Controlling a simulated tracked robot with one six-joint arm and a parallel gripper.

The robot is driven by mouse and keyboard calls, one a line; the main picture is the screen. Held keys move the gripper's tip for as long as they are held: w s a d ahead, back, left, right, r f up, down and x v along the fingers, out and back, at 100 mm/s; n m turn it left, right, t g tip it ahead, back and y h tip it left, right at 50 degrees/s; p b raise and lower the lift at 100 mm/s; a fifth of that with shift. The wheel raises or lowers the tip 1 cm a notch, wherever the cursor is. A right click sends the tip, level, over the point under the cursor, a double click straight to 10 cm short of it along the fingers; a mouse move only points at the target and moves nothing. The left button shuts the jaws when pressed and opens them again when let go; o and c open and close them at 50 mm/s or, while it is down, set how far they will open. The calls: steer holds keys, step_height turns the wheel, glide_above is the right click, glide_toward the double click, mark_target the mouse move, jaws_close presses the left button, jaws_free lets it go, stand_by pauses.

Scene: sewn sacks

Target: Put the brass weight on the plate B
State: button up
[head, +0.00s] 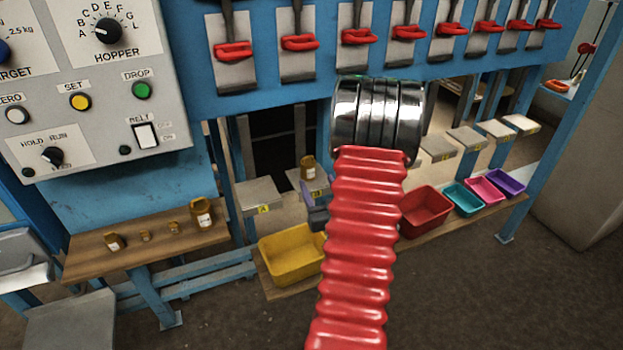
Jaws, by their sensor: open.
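A brass weight (308,168) with a pale label stands upright on the plate just right of plate A. This second plate (293,183), in plate B's position, is partly hidden by my arm, and I cannot read its letter clearly. My gripper (310,204) shows as small blue-grey parts left of the red ribbed sleeve, in front of and below that weight. It is open and apart from the weight. Much of it is hidden behind the sleeve.
Several other brass weights (202,213) stand on the wooden shelf (75,262) at left. Plate A (262,195) is empty. Below are a yellow bin (290,261), a red bin (426,212) and smaller coloured bins. Blue posts and red-handled levers (299,42) frame the bench.

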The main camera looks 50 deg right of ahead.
steer(key=shift+v, duration=1.95)
steer(key=w+a+r+n+g+y, duration=0.2)
steer(key=w+a+r+n+y, duration=0.15)
steer(key=w+a, duration=0.4)
steer(key=w+a+r+g+y, duration=0.1)
steer(key=w+a+r, duration=0.1)
steer(key=a, duration=0.3)
steer(key=w+a+r+g+y, duration=0.1)
steer(key=w+a+r, duration=0.15)
steer(key=a, duration=0.35)
steer(key=s+a+r+n+g+y, duration=0.2)
steer(key=s+a, duration=0.6)
steer(key=a, duration=0.4)
steer(key=s+a+r+n+g+y, duration=0.1)
steer(key=s+a+r+g+y, duration=0.2)
steer(key=s+a, duration=0.5)
steer(key=a+r, duration=0.1)
steer(key=a, duration=0.3)
steer(key=shift+a+n, duration=0.35)
